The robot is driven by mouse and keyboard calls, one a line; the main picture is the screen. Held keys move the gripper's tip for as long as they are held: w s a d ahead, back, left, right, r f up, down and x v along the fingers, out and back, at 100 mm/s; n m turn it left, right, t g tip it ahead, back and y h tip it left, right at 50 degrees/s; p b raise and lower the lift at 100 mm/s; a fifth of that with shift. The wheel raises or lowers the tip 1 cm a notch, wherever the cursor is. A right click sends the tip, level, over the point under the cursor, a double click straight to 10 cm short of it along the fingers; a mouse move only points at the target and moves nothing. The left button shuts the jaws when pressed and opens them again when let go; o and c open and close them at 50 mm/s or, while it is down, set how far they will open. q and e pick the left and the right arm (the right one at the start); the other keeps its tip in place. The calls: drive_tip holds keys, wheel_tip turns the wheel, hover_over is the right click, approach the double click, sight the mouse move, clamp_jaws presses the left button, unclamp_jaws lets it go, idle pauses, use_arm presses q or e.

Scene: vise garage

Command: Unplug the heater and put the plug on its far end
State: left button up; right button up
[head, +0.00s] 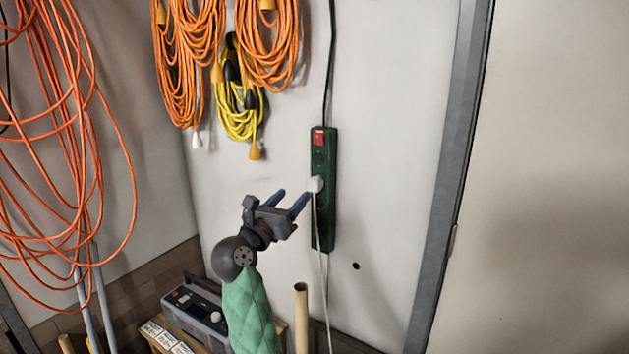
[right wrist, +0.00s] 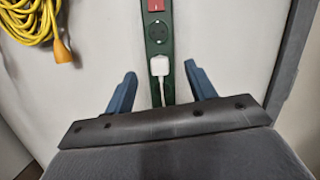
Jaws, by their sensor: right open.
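A white plug (head: 316,184) sits in a socket of the dark green power strip (head: 323,232) on the wall. Its white cord (head: 321,270) hangs straight down and leaves the bottom of the head view. My right gripper (head: 295,195) is open and empty, just left of the plug in the head view. In the right wrist view the plug (right wrist: 161,67) shows between the two blue fingers, ahead of them and apart from them. The heater is not clearly seen; where the cord ends is out of view. My left gripper is not in view.
A red switch (head: 318,138) tops the strip, with an empty socket below it. Orange cords (head: 180,70) and a yellow cord (head: 238,115) hang on the wall. A grey device (head: 196,312) and a wooden pole (head: 301,310) stand low. A metal post (head: 452,170) is at right.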

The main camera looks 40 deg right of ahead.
sight(312, 186)
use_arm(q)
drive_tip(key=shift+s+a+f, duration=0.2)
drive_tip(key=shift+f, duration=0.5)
use_arm(e)
drive_tip(key=shift+w+d+f+m+g+y, duration=0.25)
drive_tip(key=shift+w+m+g+y, duration=0.1)
drive_tip(key=shift+m+g+y, duration=0.2)
drive_tip(key=shift+w+d+f+m+g+y, duration=0.2)
drive_tip(key=shift+w+m+g+y, duration=0.1)
drive_tip(key=shift+m+g+y, duration=0.2)
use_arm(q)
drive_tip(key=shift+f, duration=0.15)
use_arm(e)
drive_tip(key=shift+d+r, duration=0.1)
drive_tip(key=shift+d, duration=0.05)
drive_tip(key=shift+p+x, duration=0.75)
drive_tip(key=shift+x, duration=2.7)
drive_tip(key=shift+w+d, duration=0.3)
drive_tip(key=shift+d, duration=0.25)
drive_tip(key=shift+w+d, duration=0.1)
drive_tip(key=shift+d, duration=0.2)
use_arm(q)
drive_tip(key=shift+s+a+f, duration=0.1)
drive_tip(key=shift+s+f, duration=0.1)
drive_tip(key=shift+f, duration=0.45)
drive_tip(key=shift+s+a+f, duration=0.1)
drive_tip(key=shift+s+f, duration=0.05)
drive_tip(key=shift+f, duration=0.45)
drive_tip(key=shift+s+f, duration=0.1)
